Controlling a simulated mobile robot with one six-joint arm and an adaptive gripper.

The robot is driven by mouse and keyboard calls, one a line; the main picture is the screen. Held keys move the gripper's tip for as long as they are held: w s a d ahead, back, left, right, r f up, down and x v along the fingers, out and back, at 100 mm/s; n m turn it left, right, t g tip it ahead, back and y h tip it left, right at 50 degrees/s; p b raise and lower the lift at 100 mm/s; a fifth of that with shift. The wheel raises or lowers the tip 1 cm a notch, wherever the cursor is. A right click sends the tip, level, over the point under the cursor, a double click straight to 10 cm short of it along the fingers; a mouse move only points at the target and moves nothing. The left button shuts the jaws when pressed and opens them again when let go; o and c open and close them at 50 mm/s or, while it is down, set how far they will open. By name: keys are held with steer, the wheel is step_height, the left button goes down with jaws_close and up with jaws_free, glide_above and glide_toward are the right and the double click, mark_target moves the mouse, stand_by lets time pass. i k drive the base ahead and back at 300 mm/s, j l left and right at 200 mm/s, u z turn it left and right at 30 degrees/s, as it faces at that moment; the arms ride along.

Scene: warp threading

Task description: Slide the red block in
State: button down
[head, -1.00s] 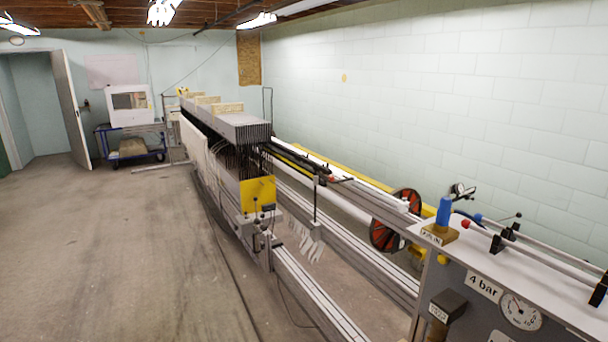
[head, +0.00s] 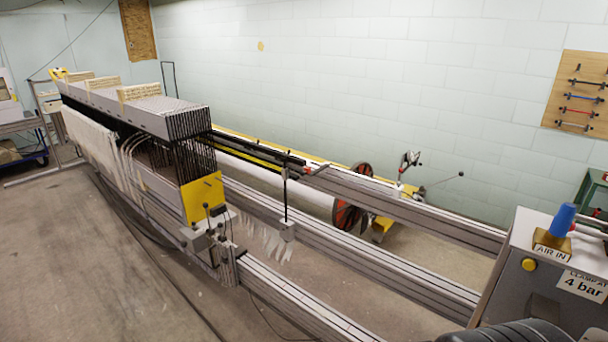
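A small red piece (head: 307,169) shows at the near end of the dark bar (head: 262,152) on the long warp machine. It is too small to tell whether it is a block or how it sits. No other red block stands out clearly. My gripper is not in view. A dark rounded part at the bottom right edge may be my arm, but its end is cut off.
The machine's stack of dark plates (head: 165,115) and yellow end plate (head: 203,198) stand left of centre. Long grey rails (head: 400,205) run to the control box at right, with a blue knob (head: 563,219). A wall board (head: 583,96) holds rods.

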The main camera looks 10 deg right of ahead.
mark_target(307, 170)
steer(key=i+j, duration=0.25)
steer(key=j, duration=0.2)
steer(key=i+z, duration=0.4)
steer(key=i, duration=1.35)
